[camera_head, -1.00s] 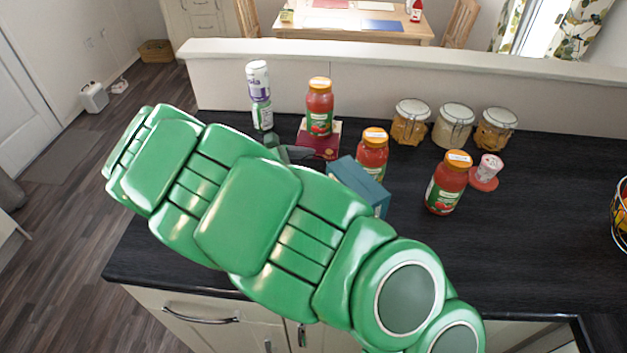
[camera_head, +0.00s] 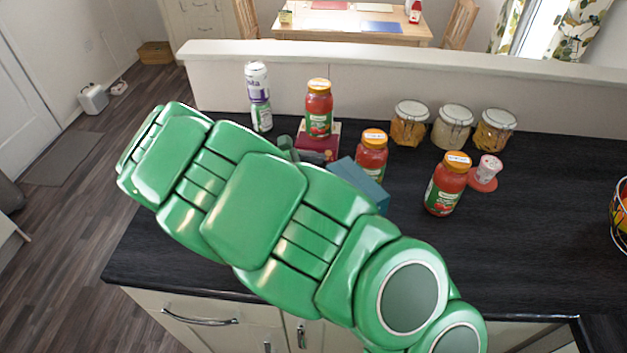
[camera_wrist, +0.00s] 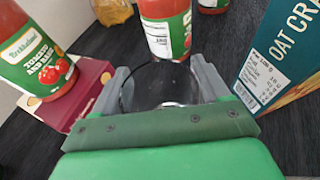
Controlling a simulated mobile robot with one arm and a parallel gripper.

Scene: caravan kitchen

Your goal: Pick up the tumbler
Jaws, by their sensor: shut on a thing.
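The tumbler (camera_wrist: 150,92) is a clear, dark-looking glass in the wrist view, low in the middle between my fingers. My gripper (camera_wrist: 162,84) has one grey finger on each side of it and is shut on it. The front of the gripper hides part of the tumbler. In the head view my green arm covers the tumbler, and only a bit of the gripper (camera_head: 312,156) shows beyond the arm.
A sauce jar (camera_wrist: 42,62) on a dark red box (camera_wrist: 75,98) stands close left. An oat cracker box (camera_wrist: 285,60) stands close right. Another sauce jar (camera_wrist: 165,28) is just behind.

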